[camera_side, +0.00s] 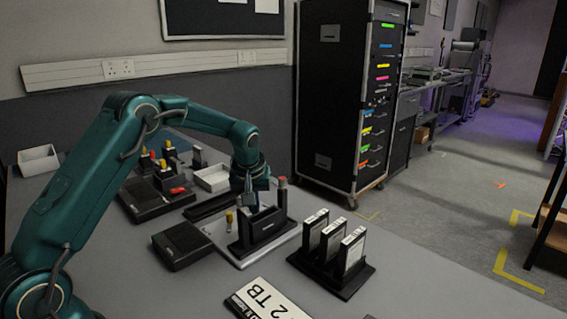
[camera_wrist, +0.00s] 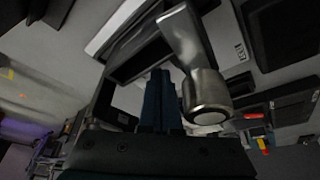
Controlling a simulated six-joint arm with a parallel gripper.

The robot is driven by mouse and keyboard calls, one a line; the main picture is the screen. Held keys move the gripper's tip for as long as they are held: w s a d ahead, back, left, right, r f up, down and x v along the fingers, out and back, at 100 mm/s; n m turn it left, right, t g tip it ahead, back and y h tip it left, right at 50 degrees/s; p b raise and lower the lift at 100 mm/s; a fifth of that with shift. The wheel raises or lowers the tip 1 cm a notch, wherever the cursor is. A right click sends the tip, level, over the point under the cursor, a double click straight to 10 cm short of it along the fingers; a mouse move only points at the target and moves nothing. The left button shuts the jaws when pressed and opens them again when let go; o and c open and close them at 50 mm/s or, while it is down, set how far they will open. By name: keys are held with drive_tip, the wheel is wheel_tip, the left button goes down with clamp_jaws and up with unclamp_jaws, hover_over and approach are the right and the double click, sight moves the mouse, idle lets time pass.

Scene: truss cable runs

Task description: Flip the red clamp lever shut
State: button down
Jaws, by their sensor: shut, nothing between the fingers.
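My gripper (camera_side: 249,196) points down at the black upright holder (camera_side: 262,228) on a pale plate. In the wrist view its two dark blue fingers (camera_wrist: 160,76) are together and empty. A post with a dull red top (camera_side: 282,183) stands at the holder's right side. A grey metal arm with a round knob (camera_wrist: 206,97) is close beside my fingers in the wrist view; its red colour does not show there. I cannot tell for sure which part is the red clamp lever, or whether my fingers touch it.
A yellow-topped post (camera_side: 229,216) stands left of the holder. A black box (camera_side: 182,245) lies nearer, and a rack of several drives (camera_side: 334,245) stands to the right. A red piece (camera_side: 178,190) lies on another black box.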

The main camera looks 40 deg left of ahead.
drive_tip(key=shift+w+a+f, duration=0.1)
drive_tip(key=shift+a+f, duration=0.05)
drive_tip(key=shift+f, duration=0.3)
drive_tip(key=shift+a+m+t+h, duration=0.3)
drive_tip(key=shift+a+m+h, duration=0.35)
drive_tip(key=shift+m, duration=0.75)
drive_tip(key=shift+a+m, duration=0.3)
drive_tip(key=shift+m, duration=0.1)
drive_tip(key=shift+w+a+m+t+h, duration=0.1)
drive_tip(key=shift+a+m+h, duration=0.2)
drive_tip(key=shift+m, duration=0.35)
drive_tip(key=shift+s+a+m+t+h, duration=0.1)
drive_tip(key=shift+a+m+h, duration=0.1)
drive_tip(key=shift+a+m, duration=0.35)
drive_tip(key=shift+w+a+m+t+h, duration=0.1)
drive_tip(key=shift+a+m+h, duration=0.15)
drive_tip(key=shift+m, duration=0.55)
drive_tip(key=shift+w+a+m+h, duration=0.35)
drive_tip(key=shift+a+m+h, duration=0.1)
drive_tip(key=shift+m, duration=0.7)
drive_tip(key=shift+w+a+m+h, duration=0.3)
drive_tip(key=shift+a+m+h, duration=0.1)
drive_tip(key=shift+m, duration=0.75)
drive_tip(key=shift+w+a, duration=0.1)
drive_tip(key=shift+w, duration=0.05)
drive_tip(key=shift+w+a, duration=0.35)
drive_tip(key=shift+w, duration=0.05)
drive_tip(key=shift+d, duration=0.1)
